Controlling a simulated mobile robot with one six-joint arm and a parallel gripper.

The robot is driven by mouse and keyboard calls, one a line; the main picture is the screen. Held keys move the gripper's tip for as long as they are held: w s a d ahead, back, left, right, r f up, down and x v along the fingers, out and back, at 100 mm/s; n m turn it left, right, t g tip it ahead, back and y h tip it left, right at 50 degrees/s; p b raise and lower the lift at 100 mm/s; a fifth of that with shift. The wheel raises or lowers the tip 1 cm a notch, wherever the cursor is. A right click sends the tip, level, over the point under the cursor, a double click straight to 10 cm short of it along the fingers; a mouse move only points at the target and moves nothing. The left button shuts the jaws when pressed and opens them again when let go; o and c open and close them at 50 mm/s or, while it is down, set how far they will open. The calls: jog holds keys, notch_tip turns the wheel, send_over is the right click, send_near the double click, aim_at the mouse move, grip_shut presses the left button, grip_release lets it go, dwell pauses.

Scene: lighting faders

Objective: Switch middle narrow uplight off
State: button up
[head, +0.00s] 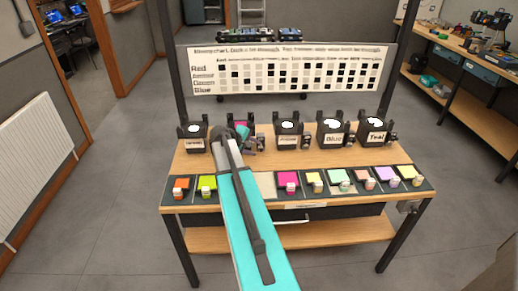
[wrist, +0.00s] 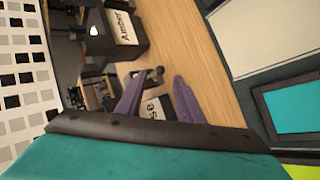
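Several black uplights stand in a row on the wooden table. The middle one in the row (head: 288,133) has a bright white top and a small dark fitting (head: 306,142) at its right. It appears to be the one labelled "Amber" in the wrist view (wrist: 98,45). My arm partly hides the second uplight from the left (head: 238,123), which shows some pink. My gripper (wrist: 158,92) is open, its two purple-grey fingers apart. Between and behind them is a label ending in "ose" (wrist: 158,106) and a small dark knob (wrist: 156,73). I cannot tell whether the fingers touch anything.
A chart board (head: 290,70) stands behind the uplights. The neighbouring uplights, "Blue" (head: 333,136) and "Teal" (head: 375,131), stand close together at right. Bare wood shows between uplights and swatches.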

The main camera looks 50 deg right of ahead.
aim_at(261, 150)
jog(key=shift+p+x, duration=0.4)
jog(key=shift+x, duration=2.05)
